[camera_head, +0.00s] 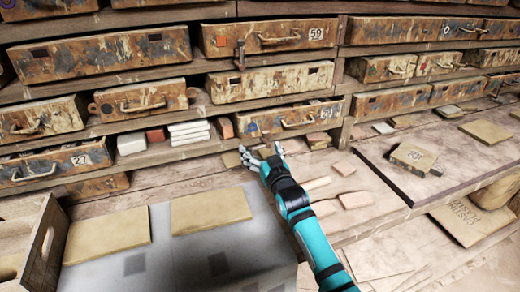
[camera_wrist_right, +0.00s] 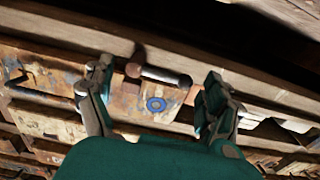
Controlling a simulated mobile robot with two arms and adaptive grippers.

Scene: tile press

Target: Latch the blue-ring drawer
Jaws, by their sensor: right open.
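The blue-ring drawer (camera_head: 277,121) is a rusty box front in the lower shelf row, with a metal handle and a partly readable number plate. A latch lever (camera_wrist_right: 160,75) with a brown block at one end and a metal tip lies beside the ring, along the wooden rail. My right gripper (camera_head: 261,151) is open in front of the drawer's lower left. In the wrist view its fingers (camera_wrist_right: 158,72) stand apart on either side of the lever. Contact cannot be told. My left gripper is not in view.
White tiles (camera_head: 189,133) sit in an open bay left of the drawer. Loose tiles (camera_head: 355,200) lie on the bench to the right. A grey board with two tan tiles (camera_head: 211,210) and a wooden crate (camera_head: 42,248) are at the front left.

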